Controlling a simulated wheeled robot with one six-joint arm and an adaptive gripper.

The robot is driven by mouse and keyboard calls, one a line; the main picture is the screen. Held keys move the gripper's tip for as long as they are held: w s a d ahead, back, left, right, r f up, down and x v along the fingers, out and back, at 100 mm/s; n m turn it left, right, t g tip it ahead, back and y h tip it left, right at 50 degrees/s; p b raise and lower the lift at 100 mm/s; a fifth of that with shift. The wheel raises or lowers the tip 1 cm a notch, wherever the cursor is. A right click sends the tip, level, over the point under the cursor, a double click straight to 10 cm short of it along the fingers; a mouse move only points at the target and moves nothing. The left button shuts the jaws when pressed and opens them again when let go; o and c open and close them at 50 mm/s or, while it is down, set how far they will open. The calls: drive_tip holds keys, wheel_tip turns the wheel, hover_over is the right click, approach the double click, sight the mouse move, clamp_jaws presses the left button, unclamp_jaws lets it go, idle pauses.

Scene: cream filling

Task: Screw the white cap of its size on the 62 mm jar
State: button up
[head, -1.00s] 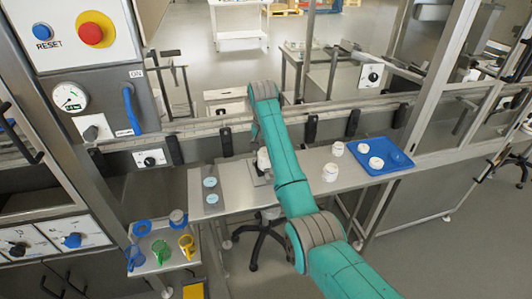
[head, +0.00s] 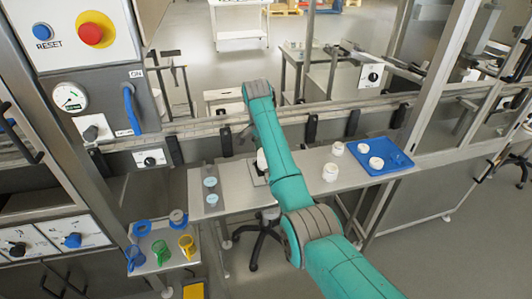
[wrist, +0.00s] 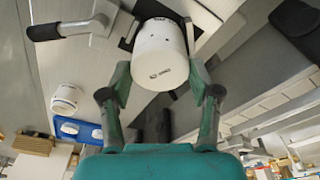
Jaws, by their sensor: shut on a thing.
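In the wrist view a white cylindrical piece (wrist: 160,58) with small dark print stands between the two fingers of my gripper (wrist: 158,88). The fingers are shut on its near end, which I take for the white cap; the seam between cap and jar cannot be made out. Its far end is at a dark clamping fixture with a lever (wrist: 75,29). In the head view the white piece (head: 261,160) is upright on the fixture at the table's middle, partly hidden by my arm.
A blue tray (head: 397,160) with white round pieces lies on the table's right. White jars (head: 330,172) stand beside it. Two pale blue discs (head: 210,182) lie at the left. A side stand (head: 160,250) holds blue, green and yellow parts. A rail (head: 220,125) runs behind.

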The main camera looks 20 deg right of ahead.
drive_tip(key=m, duration=0.5)
drive_tip(key=shift+m+g, duration=0.4)
drive_tip(key=o, duration=1)
drive_tip(key=n, duration=0.4)
drive_tip(key=shift+n+t, duration=0.3)
drive_tip(key=shift+n, duration=0.6)
